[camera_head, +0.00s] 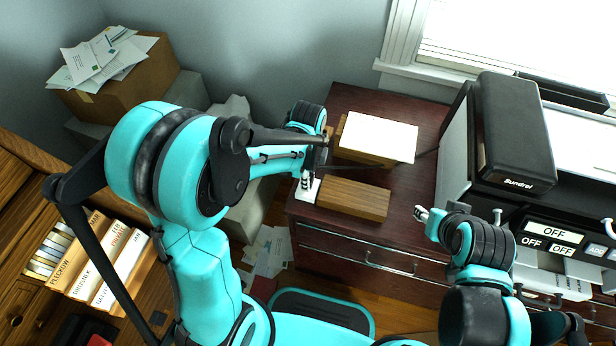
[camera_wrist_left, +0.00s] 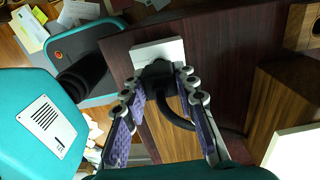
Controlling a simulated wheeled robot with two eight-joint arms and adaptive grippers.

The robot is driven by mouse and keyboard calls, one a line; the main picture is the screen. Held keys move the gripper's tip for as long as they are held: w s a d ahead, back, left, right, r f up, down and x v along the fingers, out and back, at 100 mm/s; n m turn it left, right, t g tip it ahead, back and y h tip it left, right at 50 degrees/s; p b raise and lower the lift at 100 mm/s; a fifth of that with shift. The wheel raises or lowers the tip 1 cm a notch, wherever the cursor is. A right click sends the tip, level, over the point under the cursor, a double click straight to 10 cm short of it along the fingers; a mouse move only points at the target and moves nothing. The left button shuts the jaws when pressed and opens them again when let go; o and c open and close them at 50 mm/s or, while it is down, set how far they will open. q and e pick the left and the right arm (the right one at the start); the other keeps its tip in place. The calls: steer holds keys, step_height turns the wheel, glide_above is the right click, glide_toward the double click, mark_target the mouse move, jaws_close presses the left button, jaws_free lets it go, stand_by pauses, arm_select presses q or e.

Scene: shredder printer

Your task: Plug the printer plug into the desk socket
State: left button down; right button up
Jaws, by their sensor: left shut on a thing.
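The white desk socket (camera_head: 308,187) sits at the left front corner of the dark red desk (camera_head: 345,232); it also shows in the left wrist view (camera_wrist_left: 158,49). The black printer plug (camera_wrist_left: 157,71) is at the near edge of the socket, its black cable curving away below. I cannot tell whether it is seated in the socket. My left gripper (camera_wrist_left: 160,80) is shut on the plug, a purple-padded finger on each side. In the head view this gripper (camera_head: 304,183) is right at the socket, and the plug is hard to make out. My right gripper (camera_head: 422,213) is over the desk's right front, its jaws unclear.
A wooden block (camera_head: 353,199) lies just right of the socket. Behind it is a wooden box with white paper (camera_head: 378,136) on top. A black machine marked Sundrel (camera_head: 515,130) stands at the right. A thin dark cable (camera_head: 385,165) crosses the desk.

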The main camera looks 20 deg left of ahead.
arm_select(q)
steer(key=shift+f+b, duration=0.65)
steer(key=shift+f, duration=0.2)
steer(key=c, duration=1.1)
jaws_free()
steer(key=shift+r, duration=0.1)
